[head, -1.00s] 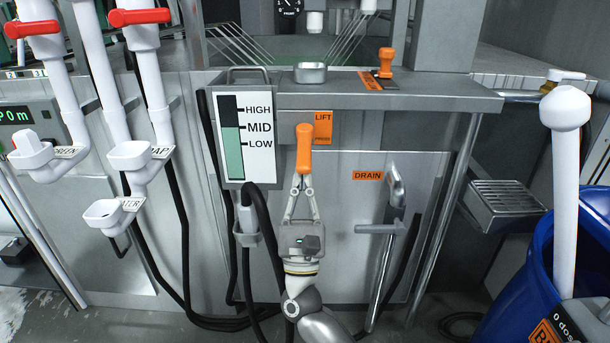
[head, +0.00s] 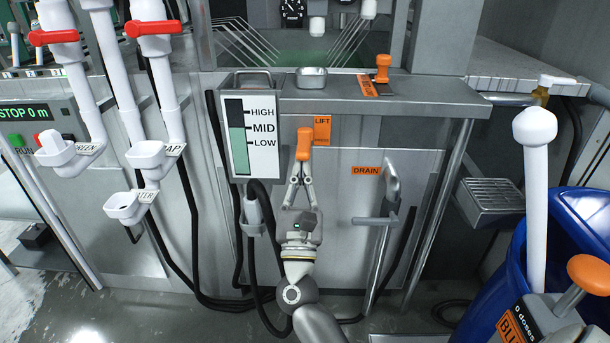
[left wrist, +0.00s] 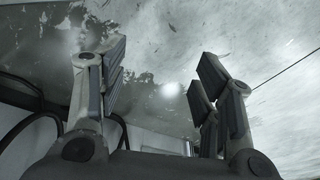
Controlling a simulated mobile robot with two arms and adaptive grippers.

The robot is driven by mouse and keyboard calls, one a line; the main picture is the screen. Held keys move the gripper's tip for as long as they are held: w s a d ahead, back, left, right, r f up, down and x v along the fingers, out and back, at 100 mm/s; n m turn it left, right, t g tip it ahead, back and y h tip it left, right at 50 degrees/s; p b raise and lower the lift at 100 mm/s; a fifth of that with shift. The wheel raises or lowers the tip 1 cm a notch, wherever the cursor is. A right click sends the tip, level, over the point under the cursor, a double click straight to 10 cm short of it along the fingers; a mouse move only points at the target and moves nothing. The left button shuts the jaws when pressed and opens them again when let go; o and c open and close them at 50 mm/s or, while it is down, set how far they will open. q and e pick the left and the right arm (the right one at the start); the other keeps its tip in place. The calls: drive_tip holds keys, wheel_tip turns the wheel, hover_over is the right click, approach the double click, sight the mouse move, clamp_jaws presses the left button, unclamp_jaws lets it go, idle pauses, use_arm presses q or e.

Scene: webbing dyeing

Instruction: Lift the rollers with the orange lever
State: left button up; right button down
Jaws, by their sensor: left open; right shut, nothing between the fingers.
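I cannot make out the rollers.
A level gauge (head: 250,136) is left of the lever and a DRAIN handle (head: 391,180) is right of it. White pipes with red valve handles (head: 52,37) stand at left. A blue barrel (head: 585,215) is at right. Black hoses hang beside my right arm.

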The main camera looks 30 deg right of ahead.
sight(301, 160)
use_arm(q)
drive_tip(key=s+f+p, duration=0.2)
drive_tip(key=s+f, duration=0.3)
drive_tip(key=f, duration=0.2)
drive_tip(key=shift+s+a+f+g, duration=0.15)
drive_tip(key=shift+s+a+g, duration=0.15)
drive_tip(key=shift+s+a, duration=0.1)
use_arm(e)
drive_tip(key=shift+s+a+r, duration=0.1)
drive_tip(key=shift+r, duration=1.1)
drive_tip(key=shift+s+a+r, duration=0.1)
drive_tip(key=shift+r, duration=1.05)
use_arm(q)
drive_tip(key=shift+s+f, duration=0.1)
drive_tip(key=shift+s, duration=0.05)
use_arm(e)
drive_tip(key=shift+r, duration=0.1)
